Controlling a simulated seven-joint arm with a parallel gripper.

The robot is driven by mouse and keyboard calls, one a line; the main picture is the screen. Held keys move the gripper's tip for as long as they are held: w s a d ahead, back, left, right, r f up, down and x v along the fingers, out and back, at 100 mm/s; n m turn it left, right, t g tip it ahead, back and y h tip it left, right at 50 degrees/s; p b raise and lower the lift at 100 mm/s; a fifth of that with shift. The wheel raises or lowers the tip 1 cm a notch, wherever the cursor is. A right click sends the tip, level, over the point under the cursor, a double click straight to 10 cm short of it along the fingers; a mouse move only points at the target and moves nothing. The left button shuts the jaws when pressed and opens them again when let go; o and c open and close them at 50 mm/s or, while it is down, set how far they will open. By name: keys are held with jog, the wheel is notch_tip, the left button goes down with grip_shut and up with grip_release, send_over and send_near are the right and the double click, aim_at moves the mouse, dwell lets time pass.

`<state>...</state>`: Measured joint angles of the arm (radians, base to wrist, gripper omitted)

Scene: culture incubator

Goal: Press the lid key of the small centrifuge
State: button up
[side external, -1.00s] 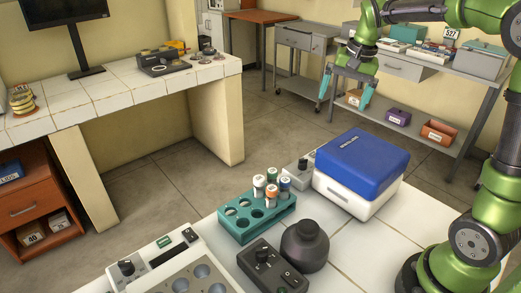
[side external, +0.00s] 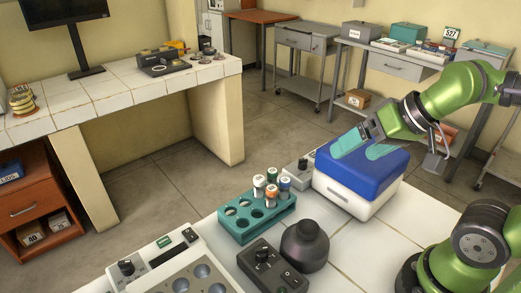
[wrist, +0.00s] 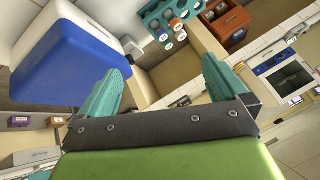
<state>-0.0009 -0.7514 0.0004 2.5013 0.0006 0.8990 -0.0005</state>
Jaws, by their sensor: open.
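A white box with a blue lid (side external: 350,177), which looks like the small centrifuge, stands on the white tiled bench with its lid down. It also shows in the wrist view (wrist: 65,60), upper left, partly behind a finger. In the wrist view, the space between the fingers (wrist: 160,82) is empty.
A teal rack (side external: 245,222) with several capped tubes stands left of the box. A small grey knob unit (side external: 298,172) is close beside it. Bare tiles lie right of the bottle.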

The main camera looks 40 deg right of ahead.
grip_shut()
dwell(0.5)
dwell(1.2)
